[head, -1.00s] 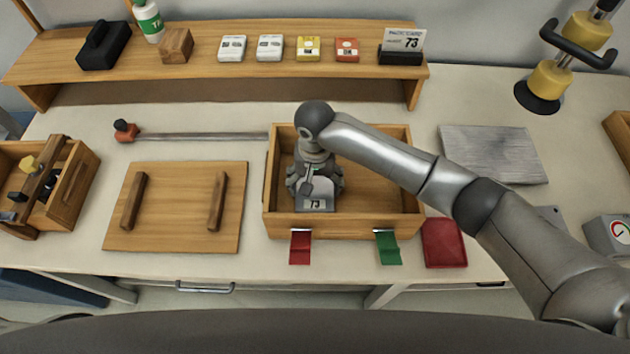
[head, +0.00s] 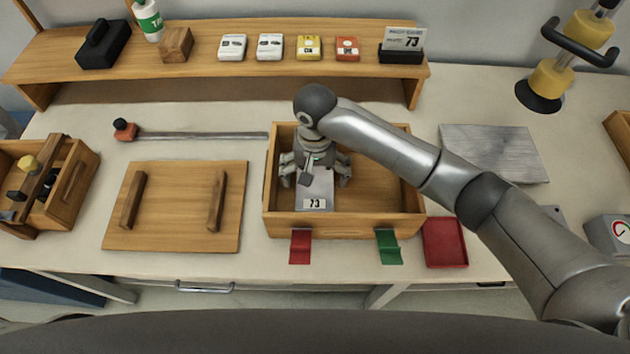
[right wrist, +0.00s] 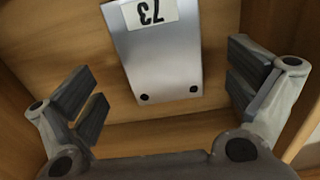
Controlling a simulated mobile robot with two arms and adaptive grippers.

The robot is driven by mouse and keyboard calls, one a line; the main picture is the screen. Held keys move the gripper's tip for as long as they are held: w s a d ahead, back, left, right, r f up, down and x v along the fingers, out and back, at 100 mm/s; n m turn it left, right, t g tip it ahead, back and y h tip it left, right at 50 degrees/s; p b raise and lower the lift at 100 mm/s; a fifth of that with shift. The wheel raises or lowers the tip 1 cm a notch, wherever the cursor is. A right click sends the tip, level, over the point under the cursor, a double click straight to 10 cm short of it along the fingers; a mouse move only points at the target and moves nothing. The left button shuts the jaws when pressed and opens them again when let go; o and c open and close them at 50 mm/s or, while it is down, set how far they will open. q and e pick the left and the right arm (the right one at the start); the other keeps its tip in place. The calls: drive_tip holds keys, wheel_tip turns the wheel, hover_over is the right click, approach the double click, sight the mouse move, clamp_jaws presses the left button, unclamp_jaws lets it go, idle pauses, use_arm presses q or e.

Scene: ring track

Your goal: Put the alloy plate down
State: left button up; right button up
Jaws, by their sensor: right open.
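The alloy plate (head: 317,188) is a small grey metal plate with a white label reading 73. It lies in the left part of the open wooden box (head: 385,224). In the right wrist view the plate (right wrist: 158,62) lies between the spread fingers, with clear gaps on both sides. My right gripper (head: 315,180) is open above it, inside the box, and does not touch the plate's sides. The plate's far end is partly hidden by the gripper in the head view. My left gripper is not in view.
A wooden lid with two handles (head: 172,207) lies left of the box. A red tray (head: 444,243) and a larger grey slab (head: 494,153) are to the right. Red (head: 300,247) and green (head: 388,247) tabs hang at the box's front. A shelf (head: 220,68) stands behind.

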sight(315, 187)
wheel_tip(315, 187, up, 9)
drive_tip(key=b, duration=0.1)
drive_tip(key=shift+f, duration=0.1)
idle(0.5)
